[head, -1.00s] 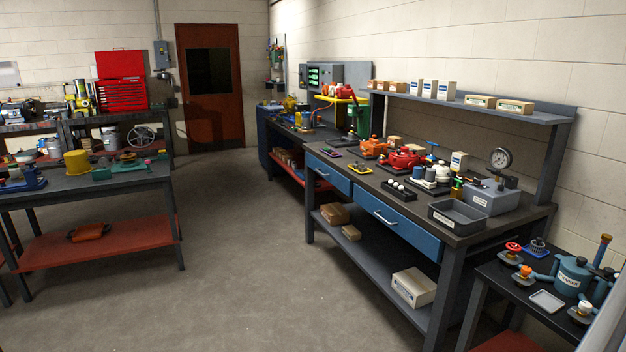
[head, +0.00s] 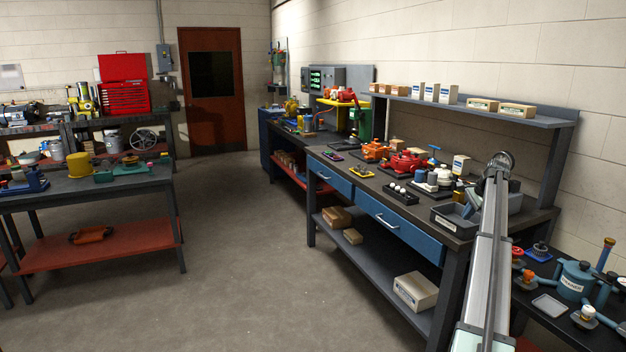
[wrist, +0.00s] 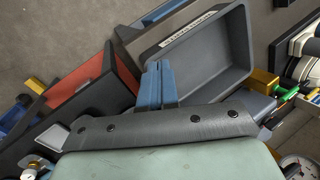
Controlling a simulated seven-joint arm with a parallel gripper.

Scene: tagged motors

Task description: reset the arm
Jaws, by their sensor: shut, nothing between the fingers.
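My gripper shows in the wrist view as two blue fingers (wrist: 159,84) closed together with nothing held between them. They appear over the labelled grey open bin (wrist: 215,50); the gap between fingers and bin is hard to judge. The bin looks empty. In the head view my arm reaches in from the bottom right over the right end of the workbench, and its fingers cannot be made out there. The grey bin also shows in the head view (head: 452,222), partly behind my arm. The grey gauge box is mostly hidden behind my arm.
On the workbench stand an orange machine (head: 375,150), a red machine (head: 405,162) and a black tray of white balls (head: 399,193). A shelf (head: 470,107) with boxes runs above. At lower right a side table holds a teal pump (head: 573,282). The floor (head: 250,250) is clear.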

